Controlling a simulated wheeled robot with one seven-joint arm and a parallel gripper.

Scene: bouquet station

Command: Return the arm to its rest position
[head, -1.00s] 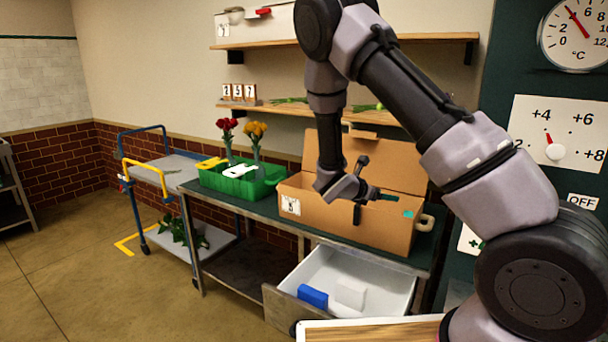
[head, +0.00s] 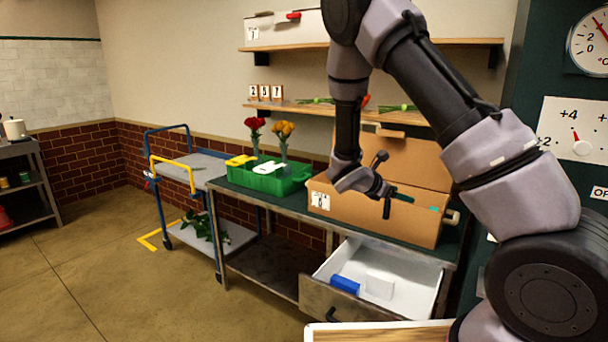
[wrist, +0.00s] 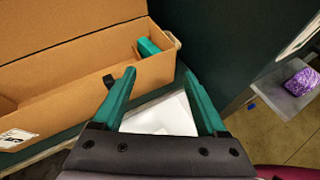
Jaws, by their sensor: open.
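My gripper (head: 396,202) is in front of the open cardboard box (head: 372,220) on the table in the head view. In the wrist view my gripper (wrist: 160,85) shows two teal fingers spread apart with nothing between them. The cardboard box (wrist: 75,100) lies beyond and to the left of the fingers there, and a teal block (wrist: 148,47) shows at its right end. My arm reaches in from the right of the head view, bent high with the forearm hanging down.
A green crate (head: 262,182) with red and yellow flowers stands left of the box. Below, an open white drawer (head: 405,297) holds a blue item (head: 345,284) and a white block (head: 380,285). A blue trolley (head: 205,165) stands left.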

